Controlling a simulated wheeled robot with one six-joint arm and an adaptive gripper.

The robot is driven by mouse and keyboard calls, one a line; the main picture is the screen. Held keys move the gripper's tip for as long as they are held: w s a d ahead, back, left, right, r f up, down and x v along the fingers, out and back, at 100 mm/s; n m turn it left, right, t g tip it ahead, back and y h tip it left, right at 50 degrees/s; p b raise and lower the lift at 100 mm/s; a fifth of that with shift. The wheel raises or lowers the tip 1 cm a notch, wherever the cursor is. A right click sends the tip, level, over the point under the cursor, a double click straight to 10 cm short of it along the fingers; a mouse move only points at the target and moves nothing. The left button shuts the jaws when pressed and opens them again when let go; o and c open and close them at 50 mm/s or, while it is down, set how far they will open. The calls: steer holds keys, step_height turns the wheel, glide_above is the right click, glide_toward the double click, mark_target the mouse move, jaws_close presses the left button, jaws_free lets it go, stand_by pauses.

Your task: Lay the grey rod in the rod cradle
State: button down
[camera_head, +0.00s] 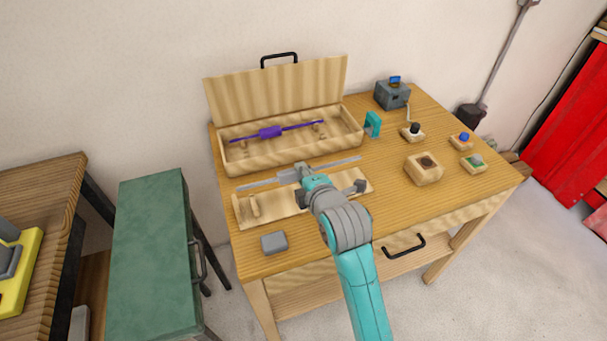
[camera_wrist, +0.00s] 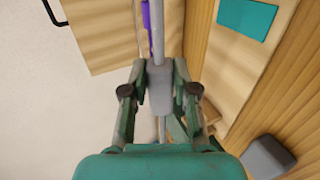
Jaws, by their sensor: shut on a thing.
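The grey rod (camera_head: 337,163) is held level above the table, between the open wooden box and a low wooden board with upright posts (camera_head: 275,209). This board looks like the rod cradle; my arm hides part of it. My gripper (camera_head: 304,172) is shut on the rod's thicker middle grip. In the wrist view, my gripper (camera_wrist: 160,92) has a finger on each side of that grip, and the grey rod (camera_wrist: 159,48) runs straight away from it. The rod looks apart from the board's posts.
The open wooden box (camera_head: 236,162) behind holds a purple rod (camera_head: 270,132) on small supports; its lid (camera_head: 277,90) stands up. A grey block (camera_head: 274,243) lies front left.

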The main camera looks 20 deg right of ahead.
steer(key=shift+f, duration=3.45)
steer(key=shift+r, duration=0.15)
steer(key=shift+r, duration=0.45)
steer(key=shift+s+f, duration=0.1)
steer(key=shift+f, duration=0.9)
steer(key=c, duration=0.8)
jaws_free()
steer(key=v, duration=1.2)
steer(key=shift+s, duration=0.1)
